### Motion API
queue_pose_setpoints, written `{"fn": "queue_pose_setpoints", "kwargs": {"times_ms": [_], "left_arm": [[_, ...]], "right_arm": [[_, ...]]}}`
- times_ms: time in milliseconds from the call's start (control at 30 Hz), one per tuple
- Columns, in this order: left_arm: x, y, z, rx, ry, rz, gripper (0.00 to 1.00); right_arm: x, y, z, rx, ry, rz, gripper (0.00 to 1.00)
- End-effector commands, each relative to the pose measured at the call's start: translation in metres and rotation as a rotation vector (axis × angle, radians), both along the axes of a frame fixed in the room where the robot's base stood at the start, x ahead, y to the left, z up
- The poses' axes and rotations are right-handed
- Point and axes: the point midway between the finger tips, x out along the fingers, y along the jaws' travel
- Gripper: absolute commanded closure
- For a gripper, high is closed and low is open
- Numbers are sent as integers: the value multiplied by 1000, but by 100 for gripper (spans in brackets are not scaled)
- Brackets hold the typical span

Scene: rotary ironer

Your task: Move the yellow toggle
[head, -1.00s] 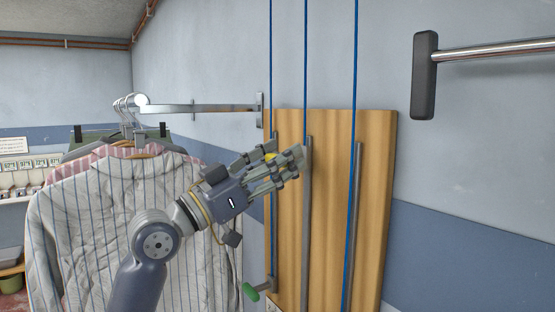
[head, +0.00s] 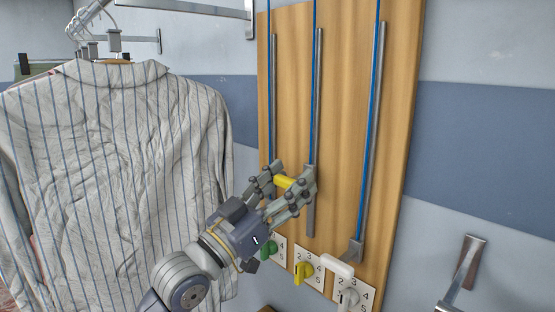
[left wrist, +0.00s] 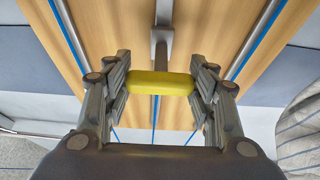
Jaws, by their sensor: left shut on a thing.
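The yellow toggle (head: 285,183) is a short rounded bar on the slider of the middle metal rail (head: 316,100), on a wooden wall board. It sits in the lower part of that rail. My left gripper (head: 290,186) is shut on it, with fingers at both ends. In the left wrist view the toggle (left wrist: 161,84) lies crosswise between the fingertips (left wrist: 160,86), in front of the rail. The fingers partly hide the slider in the head view. My right gripper is not in view.
Numbered plates with a green knob (head: 268,249), a yellow knob (head: 303,271) and a white knob (head: 348,297) lie below. A white handle (head: 337,267) sits low on the right rail. Blue cords run along the rails. A striped jacket (head: 120,180) hangs at left.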

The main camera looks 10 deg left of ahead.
Motion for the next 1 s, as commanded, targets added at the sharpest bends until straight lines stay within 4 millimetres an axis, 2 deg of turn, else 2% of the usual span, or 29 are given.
{"fn": "queue_pose_setpoints", "kwargs": {"times_ms": [33, 100, 233, 400, 667, 1000], "left_arm": [[2, -1, -33, 12, 12, 2, 91], [2, -1, -52, 12, 13, 2, 91], [2, -1, -82, 13, 12, 1, 91], [2, -1, -108, 14, 11, 3, 91], [1, -1, -121, 11, 7, 2, 91], [1, -2, -124, 12, 12, 0, 91]], "right_arm": [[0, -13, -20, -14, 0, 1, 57], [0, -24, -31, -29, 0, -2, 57], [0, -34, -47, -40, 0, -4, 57], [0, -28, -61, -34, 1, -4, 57], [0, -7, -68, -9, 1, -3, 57], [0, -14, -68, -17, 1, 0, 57]]}}
